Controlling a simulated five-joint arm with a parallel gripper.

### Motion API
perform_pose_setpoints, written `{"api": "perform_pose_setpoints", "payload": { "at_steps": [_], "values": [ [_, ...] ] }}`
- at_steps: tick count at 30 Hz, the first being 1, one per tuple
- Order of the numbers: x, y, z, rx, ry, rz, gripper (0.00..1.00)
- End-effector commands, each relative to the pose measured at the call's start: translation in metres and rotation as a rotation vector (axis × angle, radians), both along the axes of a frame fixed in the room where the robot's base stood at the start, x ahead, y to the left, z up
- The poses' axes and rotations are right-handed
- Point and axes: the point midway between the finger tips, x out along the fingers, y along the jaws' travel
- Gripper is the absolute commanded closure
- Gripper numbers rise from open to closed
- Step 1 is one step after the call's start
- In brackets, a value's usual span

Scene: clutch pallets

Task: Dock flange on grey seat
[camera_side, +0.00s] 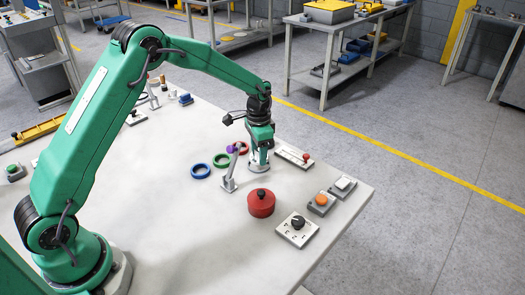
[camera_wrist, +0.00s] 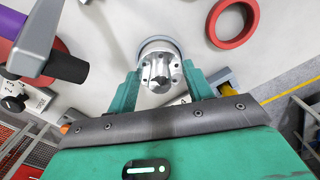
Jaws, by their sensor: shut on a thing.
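My gripper (camera_side: 259,158) points down over the right part of the pale table and is shut on the silver flange (camera_side: 259,168). In the wrist view the flange (camera_wrist: 161,72), a round metal piece with several dark holes, sits between the green jaws (camera_wrist: 162,84). A grey ring (camera_wrist: 158,41), which looks like the grey seat, shows at the flange's far edge, partly hidden by it. The flange is at or very near the table top. I cannot tell whether it is fully down in the seat.
Blue (camera_side: 200,171), green (camera_side: 221,160) and red (camera_side: 243,148) rings lie left of my gripper. A grey lever (camera_side: 229,183) stands close on the left. A red pot (camera_side: 261,205), a rotary-knob box (camera_side: 297,230) and button boxes (camera_side: 321,203) stand nearer the front right edge.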

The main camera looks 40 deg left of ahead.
Motion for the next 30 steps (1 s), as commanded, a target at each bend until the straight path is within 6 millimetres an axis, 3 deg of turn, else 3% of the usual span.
{"api": "perform_pose_setpoints", "payload": {
  "at_steps": [9, 30],
  "values": [
    [0.000, 0.000, -0.014, 0.000, -0.001, 0.000, 0.81],
    [0.000, 0.000, -0.015, 0.000, -0.001, 0.000, 0.81]
  ]
}}
